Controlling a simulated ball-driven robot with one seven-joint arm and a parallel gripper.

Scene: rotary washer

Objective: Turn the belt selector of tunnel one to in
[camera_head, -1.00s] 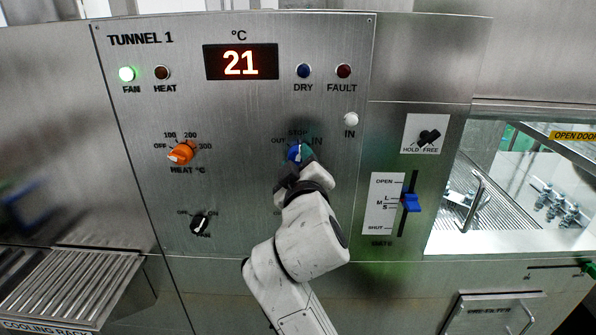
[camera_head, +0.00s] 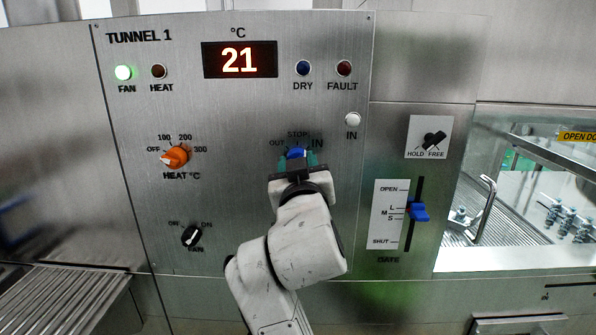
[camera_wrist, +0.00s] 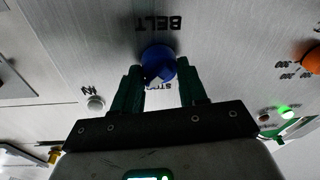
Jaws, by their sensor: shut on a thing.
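The blue belt selector (camera_head: 296,153) sits on the tunnel one panel, under the labels OUT, STOP and IN. My gripper (camera_head: 297,160) reaches it from below, with green fingers at its left and right sides, and is shut on it. In the wrist view the blue knob (camera_wrist: 158,60) shows under the upside-down word BELT, between the fingertips of my gripper (camera_wrist: 158,76). A pale mark on the knob faces roughly toward the STOP label; its exact angle is hard to tell. My gripper hides the knob's lower part in the head view.
The orange heat knob (camera_head: 175,156) and black fan knob (camera_head: 192,235) are to the left. The pale IN lamp (camera_head: 353,119) is up and right. The blue gate lever (camera_head: 419,212) sticks out at right. The green FAN lamp (camera_head: 123,72) is lit.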

